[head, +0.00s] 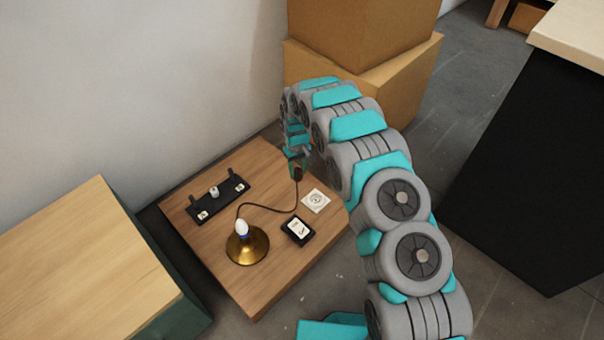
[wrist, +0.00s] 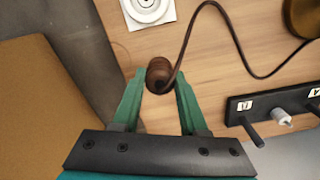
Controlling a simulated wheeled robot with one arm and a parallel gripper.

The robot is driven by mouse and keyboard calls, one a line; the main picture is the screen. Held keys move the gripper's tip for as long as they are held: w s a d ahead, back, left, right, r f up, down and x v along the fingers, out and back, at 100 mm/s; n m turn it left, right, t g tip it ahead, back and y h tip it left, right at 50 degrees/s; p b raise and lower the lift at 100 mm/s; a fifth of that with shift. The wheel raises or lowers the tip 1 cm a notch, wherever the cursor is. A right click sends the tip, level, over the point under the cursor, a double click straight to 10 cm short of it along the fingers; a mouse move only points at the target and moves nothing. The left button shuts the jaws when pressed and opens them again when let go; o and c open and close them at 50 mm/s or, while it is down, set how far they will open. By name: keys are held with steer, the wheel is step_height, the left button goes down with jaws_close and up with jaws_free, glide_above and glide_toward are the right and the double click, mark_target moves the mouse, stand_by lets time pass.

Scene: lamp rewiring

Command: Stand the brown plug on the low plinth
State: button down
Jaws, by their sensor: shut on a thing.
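The brown plug (head: 298,174) is between the fingertips of my gripper (head: 297,163), near the far right edge of the low wooden plinth (head: 255,165). In the wrist view the plug (wrist: 158,74) sits between the two green fingers of my gripper (wrist: 158,88), which are shut on it. The plug looks dark brown and ribbed, and its brown cord loops away from it. The cord runs to the brass lamp base (head: 246,250), which carries a white bulb. I cannot tell whether the plug touches the plinth or hangs above it.
A white socket plate (head: 316,201) and a black box with a white face (head: 298,231) lie on the plinth. A black holder with pegs (head: 218,197) is at the left. Cardboard boxes (head: 365,75) stand behind, and a wooden-topped cabinet (head: 85,265) at the left.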

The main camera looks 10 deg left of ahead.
steer(key=w+a, duration=0.1)
steer(key=a, duration=0.1)
steer(key=w+a, duration=0.2)
steer(key=shift+b, duration=0.35)
steer(key=shift+f, duration=0.1)
stand_by(0.3)
steer(key=shift+f+b, duration=0.35)
steer(key=shift+f, duration=1.85)
steer(key=shift+f, duration=0.4)
steer(key=shift+c, duration=1.8)
jaws_free()
steer(key=shift+r, duration=0.1)
